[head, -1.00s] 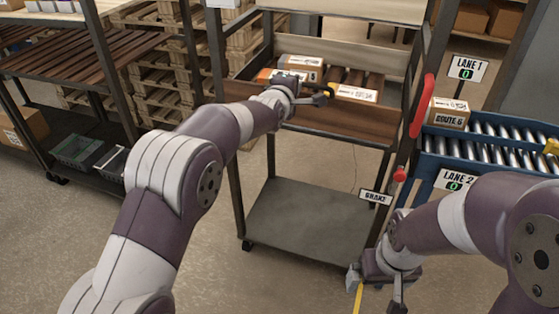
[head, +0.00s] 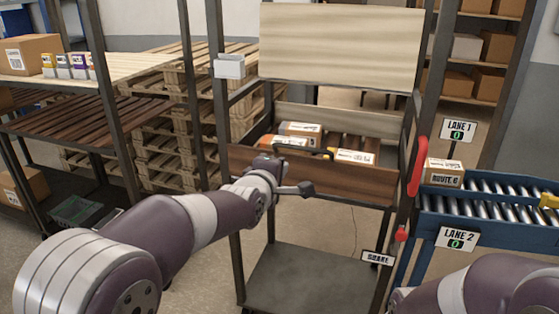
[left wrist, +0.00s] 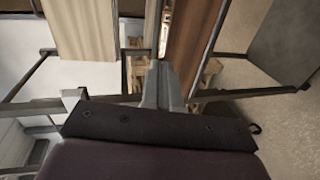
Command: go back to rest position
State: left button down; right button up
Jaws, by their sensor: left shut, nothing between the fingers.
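My left arm comes in from the left in the head view. Its gripper (head: 302,189) is shut and empty, in front of the brown wooden drawer (head: 345,188) of the metal rack and below its dark handle (head: 305,151). The gripper looks apart from the handle. In the left wrist view the closed fingers (left wrist: 163,88) point toward the rack, with nothing seen between them. My right arm shows only as links at the bottom right of the head view; its gripper is out of the picture.
The drawer holds several parcels (head: 301,131). A grey lower shelf (head: 300,280) is empty. A red handle (head: 418,166) is on the rack's right post. A shelving unit (head: 100,115) stands at left, with pallets (head: 165,150) behind.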

pick_arm(q)
jog(key=s+a+f+m+g+y, duration=0.1)
jog(key=s+f+m+g, duration=0.4)
jog(key=f, duration=0.4)
jog(key=s+a+f+m+g+y, duration=0.1)
jog(key=s+a+f+m+g, duration=0.3)
jog(key=s, duration=0.5)
jog(key=s+a+f+m+g+y, duration=0.1)
jog(key=s+a+f+m, duration=0.1)
jog(key=s+a+f, duration=0.5)
jog(key=s+a+f+m+g+y, duration=0.25)
jog(key=s+a+m, duration=0.2)
jog(key=s, duration=0.55)
notch_tip(320, 180, up, 18)
jog(key=a+n+p, duration=0.1)
jog(key=p, duration=1.6)
jog(key=shift+w+f+h+p, duration=0.25)
jog(key=shift+h+p, duration=0.15)
jog(key=shift+h, duration=0.05)
jog(key=shift+n+g, duration=0.25)
